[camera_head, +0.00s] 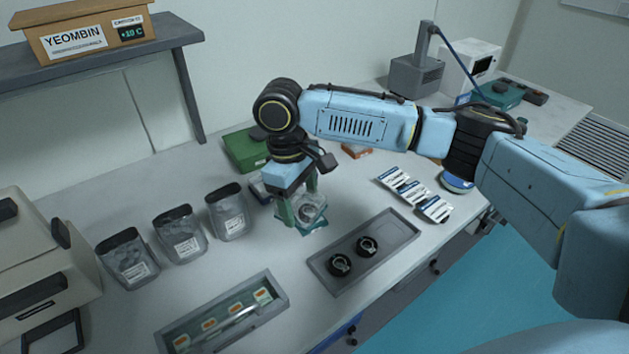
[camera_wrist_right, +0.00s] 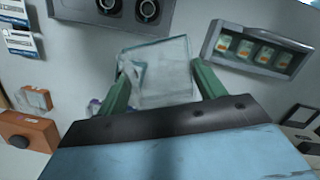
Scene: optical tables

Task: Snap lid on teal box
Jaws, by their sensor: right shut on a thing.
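My right gripper (camera_head: 299,201) is shut on a clear, see-through piece (camera_head: 312,207), which looks like a lid. Its green fingers stand on either side of the piece above the table. In the right wrist view the clear piece (camera_wrist_right: 160,70) sits between the fingers (camera_wrist_right: 161,90), with a smaller clear part at its left. A teal edge shows around the piece in the head view, but I cannot tell whether a box is under it. A teal box-like thing (camera_head: 500,93) stands at the back right. My left gripper is not in view.
A green box (camera_head: 245,149) stands behind my gripper. Three grey pouches (camera_head: 181,233) stand to the left. In front are a tray with two black round parts (camera_head: 391,246) and a tray with slides (camera_head: 186,343). White-blue packets (camera_head: 412,193) lie to the right.

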